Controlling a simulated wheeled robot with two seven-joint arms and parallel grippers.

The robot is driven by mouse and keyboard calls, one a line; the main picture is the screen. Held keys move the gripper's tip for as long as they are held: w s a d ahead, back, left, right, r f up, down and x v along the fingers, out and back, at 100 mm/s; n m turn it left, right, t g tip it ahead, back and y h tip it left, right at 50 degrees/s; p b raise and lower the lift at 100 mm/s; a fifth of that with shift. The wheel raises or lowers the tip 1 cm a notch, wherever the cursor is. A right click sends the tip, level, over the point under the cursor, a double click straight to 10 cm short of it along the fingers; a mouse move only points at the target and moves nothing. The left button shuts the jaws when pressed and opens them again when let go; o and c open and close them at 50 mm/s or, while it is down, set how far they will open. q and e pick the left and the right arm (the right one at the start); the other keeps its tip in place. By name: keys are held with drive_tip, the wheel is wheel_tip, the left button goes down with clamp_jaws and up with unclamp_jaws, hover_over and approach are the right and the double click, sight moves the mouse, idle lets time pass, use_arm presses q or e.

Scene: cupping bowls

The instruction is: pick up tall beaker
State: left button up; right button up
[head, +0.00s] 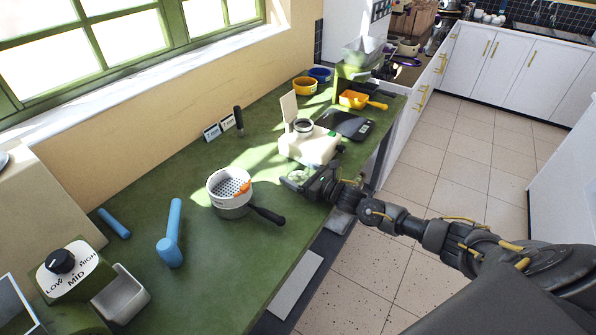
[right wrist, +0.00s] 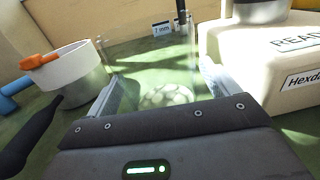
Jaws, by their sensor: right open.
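A clear glass vessel, apparently the tall beaker (head: 297,175), stands on the green counter at the tip of my right gripper (head: 296,184). In the right wrist view the see-through beaker (right wrist: 167,96) shows faintly between the two spread fingers of my right gripper (right wrist: 160,88), with a pale patterned patch low in it. The fingers are open, one on each side of it. Whether either finger touches the glass I cannot tell. My left gripper is not in view.
A cream machine (head: 308,148) stands close behind and right of the gripper. A white strainer (head: 229,184) sits on a dark-handled pan (head: 234,211) to the left. Small label cards (head: 219,129) stand by the wall. The front-middle green counter (head: 225,265) is clear.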

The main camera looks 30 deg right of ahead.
drive_tip(key=c, duration=1.1)
drive_tip(key=shift+r+b, duration=0.45)
drive_tip(key=shift+r, duration=0.1)
drive_tip(key=s+a+r+b, duration=0.1)
drive_tip(key=s+r, duration=0.3)
drive_tip(key=s+a+r+b, duration=0.2)
drive_tip(key=s+r, duration=0.2)
drive_tip(key=s+a+r+b, duration=0.2)
drive_tip(key=s+r, duration=0.2)
drive_tip(key=s, duration=0.1)
